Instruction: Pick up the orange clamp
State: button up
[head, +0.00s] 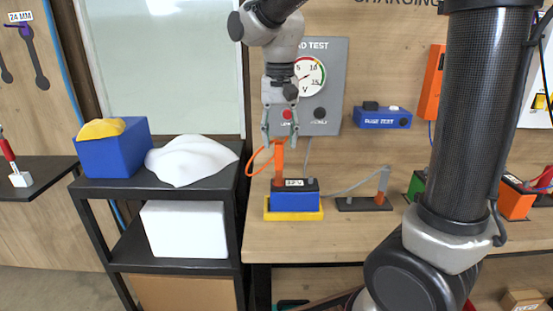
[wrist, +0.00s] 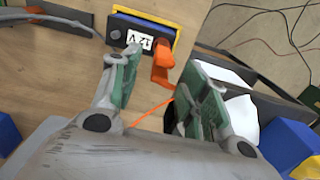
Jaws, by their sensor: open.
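The orange clamp (head: 278,165) stands upright on the left end of a blue battery (head: 295,202) labelled 12 V. An orange cable loops from the clamp to the left. My gripper (head: 279,138) points down just above it, with its fingers open at the clamp's top. In the wrist view the orange clamp (wrist: 163,65) shows beyond and between the two open green-padded fingers (wrist: 160,82), nearer the right one. I cannot tell whether either finger touches it. The battery (wrist: 145,30) shows behind it.
The battery sits in a yellow tray (head: 292,215) on the wooden bench (head: 330,230). A dark cart (head: 232,185) with a white cloth (head: 190,160) and blue box (head: 115,150) stands left. The load tester (head: 335,110) is behind.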

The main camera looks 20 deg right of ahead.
aim_at(279, 159)
notch_tip(279, 159, down, 7)
jog(key=shift+a+r, duration=0.1)
jog(key=shift+r, duration=0.05)
grip_shut()
